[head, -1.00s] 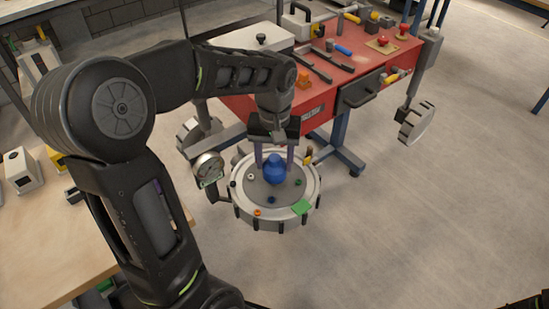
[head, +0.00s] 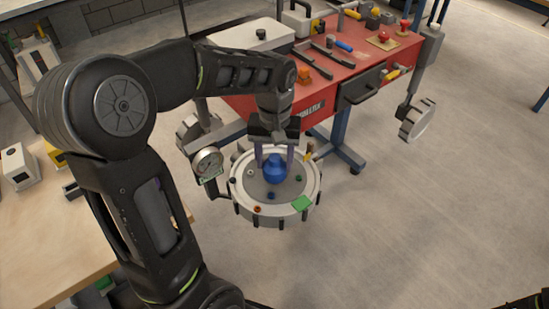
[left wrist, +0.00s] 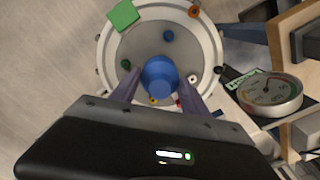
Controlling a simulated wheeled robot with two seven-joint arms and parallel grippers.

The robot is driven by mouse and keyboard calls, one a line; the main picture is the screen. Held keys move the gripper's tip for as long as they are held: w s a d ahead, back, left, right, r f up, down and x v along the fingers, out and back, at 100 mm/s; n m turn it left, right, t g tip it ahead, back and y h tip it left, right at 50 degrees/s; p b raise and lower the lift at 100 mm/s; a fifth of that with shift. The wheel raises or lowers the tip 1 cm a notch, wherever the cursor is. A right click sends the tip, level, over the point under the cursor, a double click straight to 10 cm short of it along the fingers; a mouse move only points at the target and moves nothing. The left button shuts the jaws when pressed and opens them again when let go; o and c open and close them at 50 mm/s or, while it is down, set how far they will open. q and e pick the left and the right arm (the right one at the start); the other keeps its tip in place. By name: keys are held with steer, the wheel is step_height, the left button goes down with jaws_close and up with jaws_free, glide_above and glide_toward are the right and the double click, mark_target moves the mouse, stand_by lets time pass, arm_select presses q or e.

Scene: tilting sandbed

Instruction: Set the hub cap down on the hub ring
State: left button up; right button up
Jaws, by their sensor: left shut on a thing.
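The hub cap (head: 274,171) is a blue rounded piece with a narrower top. It is over the middle of the round grey sandbed (head: 240,205), between the two fingers of my left gripper (head: 275,155). The left wrist view shows the cap (left wrist: 160,77) from above, with the fingers (left wrist: 160,88) shut on its sides. I cannot tell whether the cap touches what is under it. No separate hub ring shows; the area below the cap is hidden by it.
Small coloured pegs and a green block (head: 302,204) are around the sandbed. A dial gauge (head: 207,162) stands close at its left. A red bench (head: 330,75) with tools is behind, and a wooden table (head: 40,240) is at left. Open floor lies to the right.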

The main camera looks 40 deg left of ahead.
arm_select(q)
steer(key=shift+f+b, duration=0.35)
steer(key=shift+f, duration=0.25)
steer(key=o, duration=1.5)
steer(key=shift+o, duration=0.5)
steer(key=o, duration=0.4)
steer(key=shift+c, duration=0.2)
steer(key=shift+r, duration=0.1)
